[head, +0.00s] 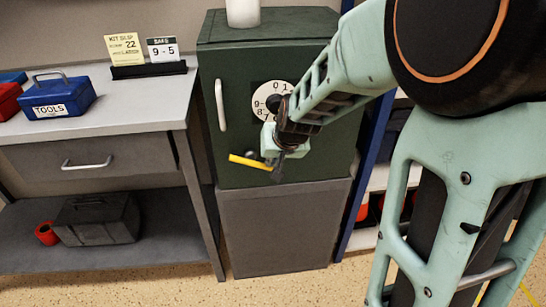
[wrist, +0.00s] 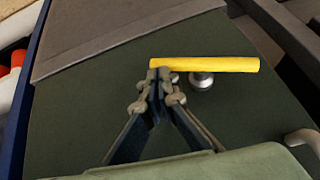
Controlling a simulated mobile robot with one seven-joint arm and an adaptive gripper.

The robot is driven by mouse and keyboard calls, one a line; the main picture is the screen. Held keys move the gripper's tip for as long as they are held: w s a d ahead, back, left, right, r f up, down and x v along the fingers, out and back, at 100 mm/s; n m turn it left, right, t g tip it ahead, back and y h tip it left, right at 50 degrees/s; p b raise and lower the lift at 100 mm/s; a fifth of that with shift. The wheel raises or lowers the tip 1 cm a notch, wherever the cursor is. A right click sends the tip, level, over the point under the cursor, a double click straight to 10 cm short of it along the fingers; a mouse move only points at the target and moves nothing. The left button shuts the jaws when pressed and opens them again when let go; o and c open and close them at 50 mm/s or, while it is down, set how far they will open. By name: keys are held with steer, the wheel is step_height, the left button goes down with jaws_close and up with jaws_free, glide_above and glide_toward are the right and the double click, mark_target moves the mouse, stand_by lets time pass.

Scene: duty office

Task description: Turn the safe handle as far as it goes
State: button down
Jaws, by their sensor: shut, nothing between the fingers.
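The dark green safe (head: 228,110) stands in the middle of the head view, with a white number dial (head: 260,101) on its door. Below the dial is the yellow safe handle (head: 247,161), a bar lying nearly level and slightly tilted, its right part hidden by my gripper. In the wrist view the yellow handle (wrist: 220,64) shows whole, beside a round metal knob (wrist: 201,80). My gripper (head: 277,174) is shut and empty. In the wrist view its fingertips (wrist: 166,74) are at the handle's left end; I cannot tell whether they touch it.
A white pull (head: 220,105) sticks out at the safe door's left edge. A grey workbench (head: 150,105) with a blue toolbox (head: 58,97) stands to the left. The safe rests on a grey base (head: 280,230). A blue upright (head: 367,170) stands close on the right.

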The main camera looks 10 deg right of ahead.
mark_target(272, 168)
steer(key=shift+w+f+b, duration=0.15)
steer(key=shift+f+b, duration=1.2)
steer(key=shift+b, duration=0.1)
steer(key=shift+f, duration=0.15)
